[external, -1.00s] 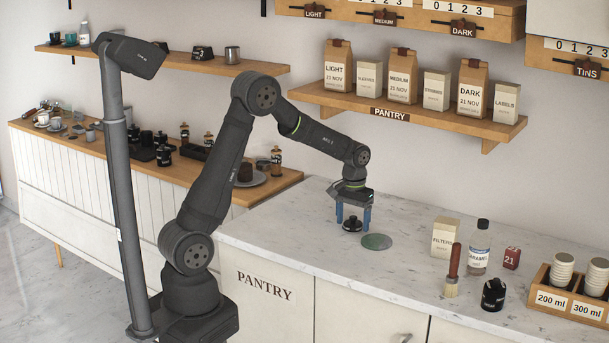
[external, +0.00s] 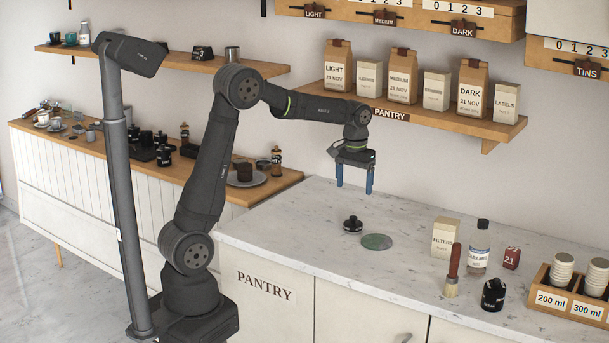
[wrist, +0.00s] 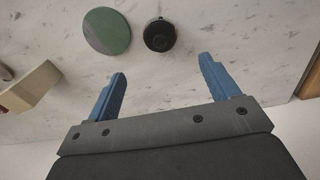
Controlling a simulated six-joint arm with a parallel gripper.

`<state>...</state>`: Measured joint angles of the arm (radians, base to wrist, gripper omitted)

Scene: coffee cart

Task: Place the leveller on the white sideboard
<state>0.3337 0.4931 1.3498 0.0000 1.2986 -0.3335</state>
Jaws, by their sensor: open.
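The leveller appears to be the small black round piece with a knob (external: 353,224), upright on the marble top of the white cabinet marked PANTRY (external: 290,215). In the wrist view it shows as a dark disc (wrist: 160,34) beyond the fingertips. My gripper (external: 355,188) is open and empty, above the leveller and apart from it. In the wrist view both blue fingers (wrist: 162,70) stand wide apart with bare marble between them. A white slatted sideboard (external: 130,185) with a wooden top stands at the left.
A flat green disc (external: 377,242) lies just right of the leveller. A filters box (external: 445,238), caramel bottle (external: 479,247), brush (external: 453,272) and black canister (external: 493,294) stand further right. The pantry shelf (external: 400,113) is on the wall behind my gripper. Marble left of the leveller is clear.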

